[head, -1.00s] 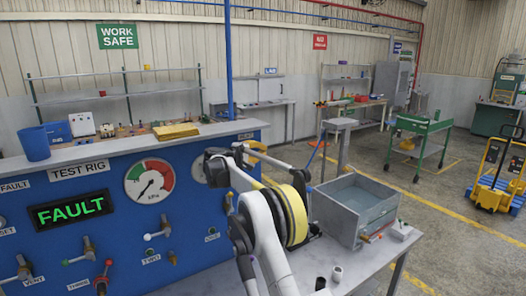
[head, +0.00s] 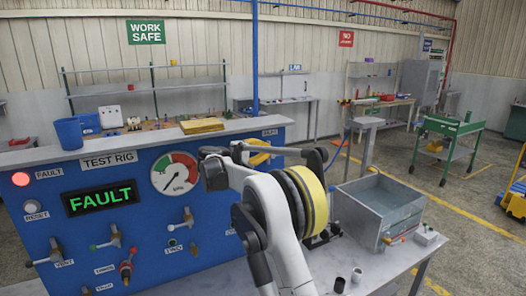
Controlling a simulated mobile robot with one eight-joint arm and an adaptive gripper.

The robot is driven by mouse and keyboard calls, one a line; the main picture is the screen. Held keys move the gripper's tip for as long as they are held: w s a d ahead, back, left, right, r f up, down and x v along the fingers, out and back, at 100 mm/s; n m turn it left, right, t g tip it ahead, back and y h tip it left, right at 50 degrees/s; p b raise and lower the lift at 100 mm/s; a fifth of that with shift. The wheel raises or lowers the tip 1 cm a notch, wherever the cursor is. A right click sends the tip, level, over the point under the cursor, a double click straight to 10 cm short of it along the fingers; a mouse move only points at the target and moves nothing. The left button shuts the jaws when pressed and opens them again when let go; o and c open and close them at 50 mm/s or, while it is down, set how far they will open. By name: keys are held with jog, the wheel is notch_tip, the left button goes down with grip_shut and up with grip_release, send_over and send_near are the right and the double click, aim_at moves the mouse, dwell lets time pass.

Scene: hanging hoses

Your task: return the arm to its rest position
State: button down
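My white and black arm rises from the bottom centre of the head view to a joint with a wide yellow band. From there it folds left to a dark joint, and a thin pale link runs back right. My gripper (head: 316,158) appears to be the dark end of that link, above the bench and near the grey tank. Its fingers are too small and partly hidden to read. I see nothing clearly held. The blue test rig (head: 130,215) stands to the left of the arm, its display (head: 101,197) reading FAULT in green.
A red lamp (head: 20,179) glows on the rig. The rig top carries a blue bucket (head: 69,134) and a yellow item (head: 201,125). A yellow coil (head: 258,155) shows behind the arm. The grey tank (head: 378,207) stands on the bench (head: 400,268). A green cart (head: 447,140) stands beyond.

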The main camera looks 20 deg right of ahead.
jog(key=s+a+f+m+y+b, duration=0.1)
jog(key=s+a+f+y+b, duration=0.25)
jog(key=s, duration=0.55)
jog(key=s+a+f+y+b, duration=0.2)
jog(key=s+a+f+b, duration=0.2)
jog(key=s, duration=0.5)
jog(key=s+a+f+m+y+b, duration=0.1)
jog(key=s+a+f+y+b, duration=0.25)
jog(key=s, duration=0.55)
jog(key=s+a+f+y+b, duration=0.3)
jog(key=s+a+f, duration=0.3)
jog(key=s+f, duration=0.3)
jog(key=s+a+f+m+t+y+b, duration=0.1)
jog(key=s+a+f+y+b, duration=0.2)
jog(key=s+a+f, duration=0.3)
jog(key=s+f, duration=0.2)
jog(key=s, duration=0.3)
jog(key=shift+f+m+t, duration=0.3)
jog(key=shift+f, duration=0.05)
jog(key=shift+s, duration=0.1)
